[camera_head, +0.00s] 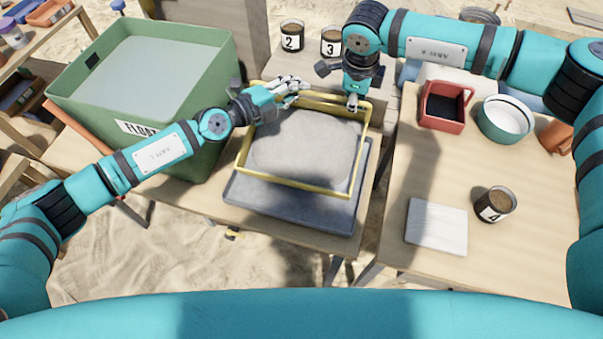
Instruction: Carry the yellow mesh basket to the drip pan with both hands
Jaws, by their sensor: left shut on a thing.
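The yellow mesh basket (293,185) has a yellow rectangular rim, and a pale sandy mass fills most of its inside. It overlaps a dark grey flat pan (290,220), likely the drip pan, whose front and right edges show. I cannot tell whether the basket rests on the pan or hangs just above it. My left gripper (291,88) is at the basket's back left corner, shut on its rim. My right gripper (352,103) points down at the back rim near the right corner; its fingertips are too small to tell whether they are closed.
A large green bin (190,140) marked FLOAT stands left of the basket. Cups (292,36) and (333,42) stand behind. The right table holds a red box (430,118), a round teal-and-white bowl (505,120), a cup marked 4 (494,204) and a white slab (436,227).

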